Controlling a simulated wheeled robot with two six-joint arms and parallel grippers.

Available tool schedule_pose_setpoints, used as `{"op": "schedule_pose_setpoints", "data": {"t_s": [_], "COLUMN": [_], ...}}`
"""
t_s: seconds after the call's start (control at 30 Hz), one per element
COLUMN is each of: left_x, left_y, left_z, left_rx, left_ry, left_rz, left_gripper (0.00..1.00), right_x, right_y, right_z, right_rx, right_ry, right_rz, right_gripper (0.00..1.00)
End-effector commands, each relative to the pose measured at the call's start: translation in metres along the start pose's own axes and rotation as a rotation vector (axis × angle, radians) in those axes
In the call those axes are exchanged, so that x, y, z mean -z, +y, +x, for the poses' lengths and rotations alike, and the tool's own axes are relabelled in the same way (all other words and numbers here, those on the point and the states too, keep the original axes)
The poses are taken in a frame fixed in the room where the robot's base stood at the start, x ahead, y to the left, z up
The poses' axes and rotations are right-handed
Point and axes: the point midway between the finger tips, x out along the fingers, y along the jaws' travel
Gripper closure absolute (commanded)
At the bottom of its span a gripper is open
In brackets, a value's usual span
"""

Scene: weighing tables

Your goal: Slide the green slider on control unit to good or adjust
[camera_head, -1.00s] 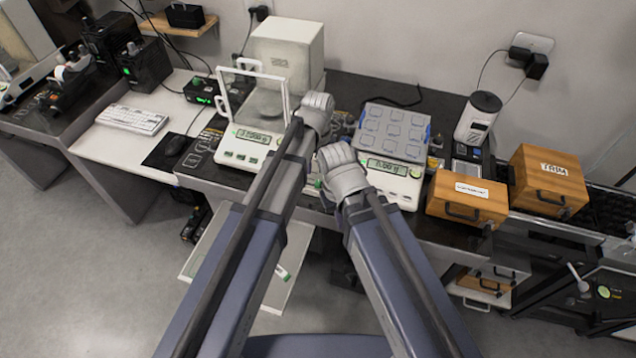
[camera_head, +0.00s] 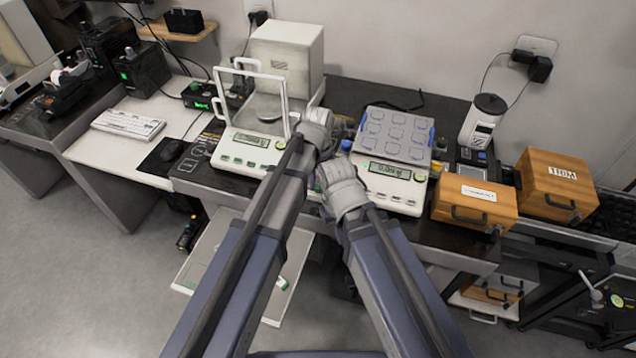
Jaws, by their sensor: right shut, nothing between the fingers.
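I cannot make out the green slider, and I cannot tell which device is the control unit. A small black box with a green lit display (camera_head: 200,96) stands behind the keyboard on the left. My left gripper (camera_head: 320,122) is over the black bench between the two balances; its fingers are hidden behind its wrist, so its opening does not show. My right gripper (camera_head: 328,166) is just below and to the right of it, shut and empty, in front of the right balance's left edge. What lies right behind both wrists is hidden.
A balance with a glass draft shield (camera_head: 245,150) stands left of my grippers. A balance with a grey compartment tray (camera_head: 395,178) stands right. Wooden boxes (camera_head: 474,203) (camera_head: 556,186) and a white canister (camera_head: 483,120) are further right. A keyboard (camera_head: 128,124) and mouse lie left.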

Motion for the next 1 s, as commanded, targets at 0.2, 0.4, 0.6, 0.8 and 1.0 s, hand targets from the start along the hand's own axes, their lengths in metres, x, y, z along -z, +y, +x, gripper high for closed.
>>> {"op": "schedule_pose_setpoints", "data": {"t_s": [0.2,0.4,0.6,0.8,1.0], "left_x": [0.0,-0.0001,-0.0001,-0.0001,-0.0001], "left_y": [0.0,0.0,0.0,0.0,0.0], "left_z": [0.0,0.0001,0.0001,0.0001,0.0001], "left_rx": [0.0,0.0,0.0,0.0,0.0], "left_ry": [0.0,0.0,0.0,0.0,0.0], "left_rz": [0.0,0.0,0.0,0.0,0.0], "left_gripper": [1.0,1.0,1.0,1.0,1.0], "right_x": [0.0,0.0,0.0,0.0,0.0], "right_y": [0.0,0.0,0.0,0.0,0.0], "right_z": [0.0,0.0001,0.0001,0.0001,0.0001], "right_rx": [0.0,0.0,0.0,0.0,0.0], "right_ry": [0.0,0.0,0.0,0.0,0.0], "right_rz": [0.0,0.0,0.0,0.0,0.0], "right_gripper": [1.0,1.0,1.0,1.0,1.0]}}
